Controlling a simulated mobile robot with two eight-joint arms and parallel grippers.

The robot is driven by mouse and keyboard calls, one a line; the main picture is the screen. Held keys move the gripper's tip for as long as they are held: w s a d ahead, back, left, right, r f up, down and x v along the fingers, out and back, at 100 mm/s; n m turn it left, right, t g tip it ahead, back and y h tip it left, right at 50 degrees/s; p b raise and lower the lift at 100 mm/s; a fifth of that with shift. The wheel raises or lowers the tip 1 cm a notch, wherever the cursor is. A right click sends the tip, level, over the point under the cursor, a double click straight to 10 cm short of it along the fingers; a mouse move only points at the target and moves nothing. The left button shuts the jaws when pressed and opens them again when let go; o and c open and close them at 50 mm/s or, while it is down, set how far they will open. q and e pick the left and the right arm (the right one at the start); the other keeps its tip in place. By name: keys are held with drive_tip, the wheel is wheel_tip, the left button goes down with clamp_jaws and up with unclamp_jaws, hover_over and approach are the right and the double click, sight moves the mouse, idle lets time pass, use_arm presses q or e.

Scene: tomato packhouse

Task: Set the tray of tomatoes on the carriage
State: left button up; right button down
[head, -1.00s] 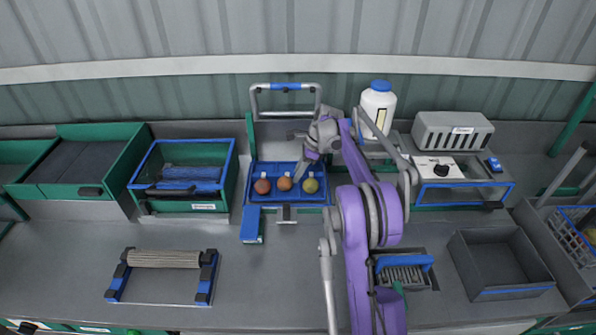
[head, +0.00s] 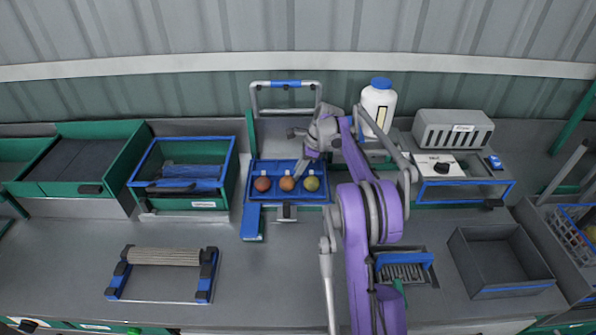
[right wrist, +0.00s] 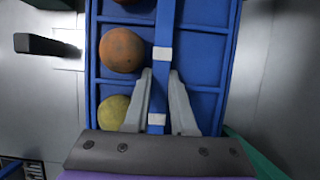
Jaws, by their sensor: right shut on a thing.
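The blue tray (head: 258,196) carries three tomatoes in a row: a red one (head: 262,184), an orange one (head: 287,184) and a yellow-green one (head: 311,184). My right gripper (head: 300,170) reaches down over the tray. In the right wrist view my right gripper (right wrist: 158,85) is shut on the tray's blue centre bar with white bands (right wrist: 164,45). The likely carriage, with a grey upright handle and blue grip (head: 286,85), stands right behind the tray. I cannot tell whether the tray touches it or hangs just above. My left gripper is out of view.
A green bin with a blue rim (head: 222,170) stands close left of the tray. A white bottle (head: 378,105) is behind my right arm. A grey box (head: 470,130), an empty grey bin (head: 500,265) and a roller stand (head: 163,257) sit around.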

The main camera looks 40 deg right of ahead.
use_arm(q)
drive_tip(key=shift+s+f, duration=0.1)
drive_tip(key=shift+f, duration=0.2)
use_arm(e)
drive_tip(key=shift+f, duration=0.5)
drive_tip(key=c, duration=0.7)
unclamp_jaws()
drive_tip(key=shift+c, duration=1.4)
drive_tip(key=shift+r, duration=0.1)
drive_tip(key=shift+r+p, duration=1.35)
drive_tip(key=shift+r, duration=2.15)
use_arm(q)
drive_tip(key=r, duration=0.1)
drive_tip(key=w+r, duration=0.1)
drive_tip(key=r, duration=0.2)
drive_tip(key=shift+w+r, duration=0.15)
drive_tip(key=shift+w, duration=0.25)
